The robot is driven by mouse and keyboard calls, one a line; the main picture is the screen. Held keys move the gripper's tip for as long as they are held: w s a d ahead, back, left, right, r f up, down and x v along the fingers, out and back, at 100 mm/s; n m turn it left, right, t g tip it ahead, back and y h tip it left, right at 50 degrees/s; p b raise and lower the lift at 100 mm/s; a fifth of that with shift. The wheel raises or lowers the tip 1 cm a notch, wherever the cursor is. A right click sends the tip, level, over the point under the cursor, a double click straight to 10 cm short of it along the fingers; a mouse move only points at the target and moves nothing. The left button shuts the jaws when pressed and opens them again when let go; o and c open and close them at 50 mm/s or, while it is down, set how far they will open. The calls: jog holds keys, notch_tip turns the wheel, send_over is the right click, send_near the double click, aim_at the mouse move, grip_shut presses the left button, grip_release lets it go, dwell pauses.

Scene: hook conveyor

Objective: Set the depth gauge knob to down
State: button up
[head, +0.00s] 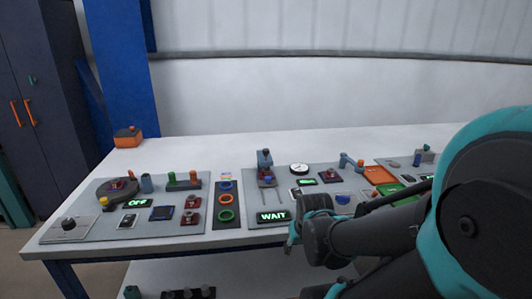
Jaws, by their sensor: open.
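No label that names the depth gauge is readable in this small head view. A round white dial (299,169) stands at the back of the middle panel. A dark knob (68,224) sits on a pale plate at the far left front corner of the table. I cannot tell which of these is the depth gauge, nor read any knob's setting. My gripper (292,238) is open at the table's front edge, right of the lit WAIT sign. It is seen from the side and partly hidden by my arm. It touches no knob that I can see.
The long white table (225,163) carries several grey panels. A lit OFF sign (139,202), a WAIT sign (273,216), coloured rings (225,198), an orange tray (379,174) and a blue-handled device (265,160) stand on it. An orange box (128,136) is at the back left. My arm hides the right front.

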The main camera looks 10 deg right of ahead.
jog(key=shift+o, duration=0.4)
jog(key=w+r, duration=0.1)
jog(key=w, duration=0.3)
jog(key=w+r+t+y, duration=0.1)
jog(key=w+r, duration=0.1)
jog(key=w, duration=0.2)
jog(key=w+r+t, duration=0.1)
jog(key=w+r, duration=0.1)
jog(key=w, duration=0.2)
jog(key=shift+w+a+r+n+y, duration=0.25)
jog(key=shift+w+a+n+y, duration=0.05)
jog(key=shift+w+n, duration=0.1)
jog(key=w+r+n+y, duration=0.1)
jog(key=w, duration=0.2)
jog(key=w+n+t+y, duration=0.1)
jog(key=w+y, duration=0.1)
jog(key=w, duration=0.2)
jog(key=w+r+n+y, duration=0.1)
jog(key=w+y, duration=0.1)
jog(key=w, duration=0.1)
jog(key=shift+w+r+t, duration=0.3)
jog(key=shift+w, duration=0.05)
jog(key=w+d+r+n+t+y, duration=0.2)
jog(key=w+d+y, duration=0.1)
jog(key=w, duration=0.1)
jog(key=n+t+y, duration=0.3)
send_near(266, 149)
jog(key=x, duration=0.9)
jog(key=shift+w+a, duration=0.1)
jog(key=shift+a, duration=0.3)
